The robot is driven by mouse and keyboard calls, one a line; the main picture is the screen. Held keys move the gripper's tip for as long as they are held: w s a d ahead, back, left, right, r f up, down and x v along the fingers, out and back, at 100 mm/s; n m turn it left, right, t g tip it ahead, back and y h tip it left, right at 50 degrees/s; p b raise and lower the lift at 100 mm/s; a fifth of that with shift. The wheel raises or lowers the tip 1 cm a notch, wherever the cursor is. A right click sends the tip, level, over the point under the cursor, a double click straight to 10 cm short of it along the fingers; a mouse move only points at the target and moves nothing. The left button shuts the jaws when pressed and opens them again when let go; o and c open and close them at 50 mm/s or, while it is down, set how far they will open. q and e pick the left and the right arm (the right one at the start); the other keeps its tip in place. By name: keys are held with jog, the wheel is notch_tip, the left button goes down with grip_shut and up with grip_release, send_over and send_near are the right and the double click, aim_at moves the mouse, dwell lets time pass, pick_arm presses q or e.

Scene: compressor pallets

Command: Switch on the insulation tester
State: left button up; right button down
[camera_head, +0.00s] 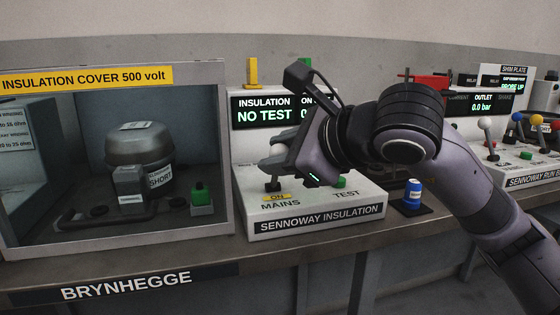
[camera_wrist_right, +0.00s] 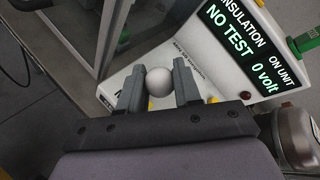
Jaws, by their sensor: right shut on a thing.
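The insulation tester (camera_head: 315,213) is a white console labelled SENNOWAY INSULATION. Its lit display (camera_head: 268,112) reads NO TEST; the wrist view display (camera_wrist_right: 235,45) also reads 0 volt. The MAINS switch (camera_head: 273,186) is a dark lever on the sloped panel, with a yellow ON label below it. In the wrist view its pale ball knob (camera_wrist_right: 159,81) sits between the fingers of my right gripper (camera_wrist_right: 158,88), which is shut on it. In the head view my right gripper (camera_head: 279,151) hides the knob. My left gripper is not in view.
A green TEST button (camera_head: 340,182) sits right of the switch. The glass-fronted insulation cover (camera_head: 229,150) holding a compressor stands close on the left. A small blue can (camera_head: 412,193) stands on a dark mat to the right. Another console with ball levers (camera_head: 490,128) is farther right.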

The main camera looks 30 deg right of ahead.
dwell(0.3)
jog(key=c, duration=0.8)
grip_release()
jog(key=shift+s, duration=0.1)
pick_arm(q)
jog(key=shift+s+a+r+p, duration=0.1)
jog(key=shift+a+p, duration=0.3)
jog(key=shift+p, duration=0.05)
pick_arm(e)
jog(key=v, duration=0.7)
